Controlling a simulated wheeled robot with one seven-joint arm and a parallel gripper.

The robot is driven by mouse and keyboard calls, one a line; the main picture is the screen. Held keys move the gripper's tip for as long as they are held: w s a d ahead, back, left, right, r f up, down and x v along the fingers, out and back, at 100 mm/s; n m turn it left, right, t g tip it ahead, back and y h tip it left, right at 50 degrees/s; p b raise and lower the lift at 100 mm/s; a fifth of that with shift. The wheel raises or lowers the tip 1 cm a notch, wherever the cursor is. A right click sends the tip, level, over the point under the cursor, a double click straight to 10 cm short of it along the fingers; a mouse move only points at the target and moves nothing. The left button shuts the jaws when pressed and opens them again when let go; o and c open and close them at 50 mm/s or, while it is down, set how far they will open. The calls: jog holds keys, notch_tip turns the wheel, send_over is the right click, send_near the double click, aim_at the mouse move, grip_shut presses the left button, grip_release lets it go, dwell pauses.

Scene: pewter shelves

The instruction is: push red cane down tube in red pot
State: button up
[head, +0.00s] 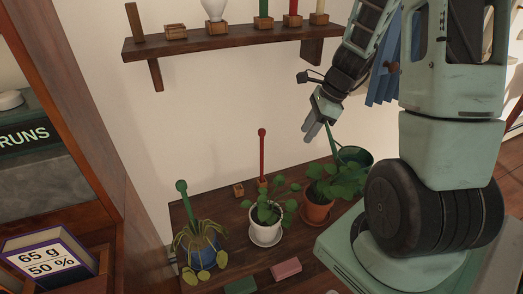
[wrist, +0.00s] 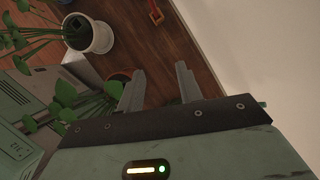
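The red cane (head: 262,150), a thin upright rod with a round knob, stands in a small wooden holder on the plant table behind the white pot. The red pot (head: 317,211) is terracotta with a leafy plant; part of it shows in the wrist view (wrist: 121,75).
A white pot (head: 265,236) stands left of the red pot, and a blue pot (head: 201,252) with a green cane (head: 182,190) farther left. A green watering can (head: 352,155) is close right of my gripper. A wall shelf (head: 225,42) hangs above.

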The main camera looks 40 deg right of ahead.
jog(key=w+a, duration=0.7)
jog(key=a, duration=0.2)
jog(key=b, duration=0.2)
send_over(262, 161)
jog(key=f, duration=0.3)
jog(key=w+f, duration=0.1)
jog(key=shift+a+f, duration=0.1)
jog(key=shift+f, duration=0.3)
jog(key=shift+r, duration=0.1)
grip_shut()
